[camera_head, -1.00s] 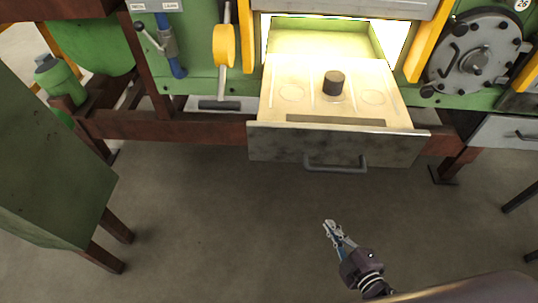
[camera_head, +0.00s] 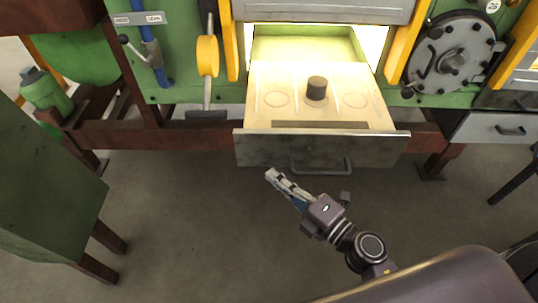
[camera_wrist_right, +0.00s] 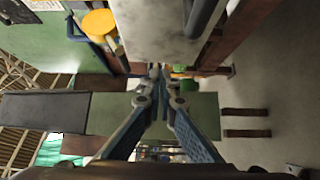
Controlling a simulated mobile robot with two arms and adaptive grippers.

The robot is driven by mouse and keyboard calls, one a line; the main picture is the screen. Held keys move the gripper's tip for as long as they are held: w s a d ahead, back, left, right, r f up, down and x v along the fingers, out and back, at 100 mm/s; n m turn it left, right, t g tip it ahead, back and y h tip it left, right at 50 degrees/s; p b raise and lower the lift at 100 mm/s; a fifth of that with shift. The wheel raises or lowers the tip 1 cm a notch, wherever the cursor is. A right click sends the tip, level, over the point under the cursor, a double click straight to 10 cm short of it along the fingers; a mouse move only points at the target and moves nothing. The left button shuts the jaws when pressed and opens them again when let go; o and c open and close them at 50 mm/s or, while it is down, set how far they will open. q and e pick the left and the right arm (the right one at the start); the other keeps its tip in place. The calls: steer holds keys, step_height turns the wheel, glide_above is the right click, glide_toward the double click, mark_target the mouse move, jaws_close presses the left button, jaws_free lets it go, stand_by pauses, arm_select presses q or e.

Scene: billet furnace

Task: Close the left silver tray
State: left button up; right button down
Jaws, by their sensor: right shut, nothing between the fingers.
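The left silver tray (camera_head: 320,149) is a drawer pulled out of the lit furnace opening. Its grey front panel carries a bar handle (camera_head: 321,168). A dark cylindrical billet (camera_head: 317,88) stands in the middle of several round marks on its pale bed. My right gripper (camera_head: 270,174) is shut and empty, just below and in front of the tray front, left of the handle, apart from it as far as I can tell. In the right wrist view the shut fingertips (camera_wrist_right: 154,70) lie beside the tray's front panel (camera_wrist_right: 160,25). My left gripper is not in view.
A second silver tray (camera_head: 495,128) is shut at the right. A yellow-headed lever (camera_head: 207,57) hangs left of the opening and a round hatch (camera_head: 452,55) is to its right. A green cabinet (camera_head: 45,185) stands at the left. The floor (camera_head: 200,220) before the tray is clear.

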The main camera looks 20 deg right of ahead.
steer(key=w+p, duration=0.1)
steer(key=w, duration=0.4)
steer(key=shift+w+a, duration=0.1)
steer(key=shift+a, duration=0.1)
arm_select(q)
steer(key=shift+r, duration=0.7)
arm_select(e)
steer(key=shift+w+d, duration=0.15)
steer(key=shift+w, duration=0.25)
